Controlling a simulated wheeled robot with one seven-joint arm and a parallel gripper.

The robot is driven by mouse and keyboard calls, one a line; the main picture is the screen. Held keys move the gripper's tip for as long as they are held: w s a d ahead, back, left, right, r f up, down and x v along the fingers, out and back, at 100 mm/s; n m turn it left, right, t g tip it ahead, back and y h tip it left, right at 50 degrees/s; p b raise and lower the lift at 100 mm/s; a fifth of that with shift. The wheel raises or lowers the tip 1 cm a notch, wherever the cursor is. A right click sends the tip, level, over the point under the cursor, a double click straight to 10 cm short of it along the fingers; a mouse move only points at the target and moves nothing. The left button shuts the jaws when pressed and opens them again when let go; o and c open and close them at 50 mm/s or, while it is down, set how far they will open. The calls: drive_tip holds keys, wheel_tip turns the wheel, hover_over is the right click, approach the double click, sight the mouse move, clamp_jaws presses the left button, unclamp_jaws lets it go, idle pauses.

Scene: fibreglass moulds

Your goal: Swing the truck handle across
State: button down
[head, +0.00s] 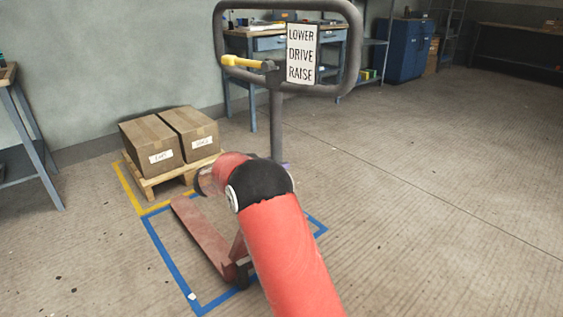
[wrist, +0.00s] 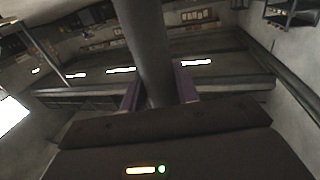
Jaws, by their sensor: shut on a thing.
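The truck handle is a dark grey loop (head: 355,45) on an upright post (head: 276,125), in the upper middle of the head view. It carries a yellow lever (head: 243,63) and a sign (head: 301,53) reading LOWER, DRIVE, RAISE. In the wrist view the post (wrist: 145,45) runs down between the purple fingers of my gripper (wrist: 158,95), which is shut on it. In the head view my red arm hides most of the gripper and the lower post. The truck's red fork (head: 203,235) lies low on the floor, left of my arm.
Blue floor tape (head: 168,258) outlines the area around the truck. Behind it, two cardboard boxes (head: 150,142) sit on a wooden pallet (head: 150,188) beside yellow tape (head: 128,187). A workbench (head: 237,40) stands behind the handle. Floor to the right is clear.

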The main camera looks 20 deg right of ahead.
drive_tip(key=shift+w+a+r+t, duration=0.15)
drive_tip(key=shift+w+a+t, duration=0.15)
drive_tip(key=shift+a, duration=0.35)
drive_tip(key=c, duration=1.1)
unclamp_jaws()
drive_tip(key=shift+w+a, duration=0.1)
drive_tip(key=shift+a, duration=0.15)
drive_tip(key=shift+o, duration=0.7)
drive_tip(key=shift+d, duration=0.15)
drive_tip(key=s+a, duration=0.2)
drive_tip(key=a, duration=1)
wheel_tip(320, 180, up, 9)
drive_tip(key=s+d, duration=0.1)
drive_tip(key=s, duration=0.2)
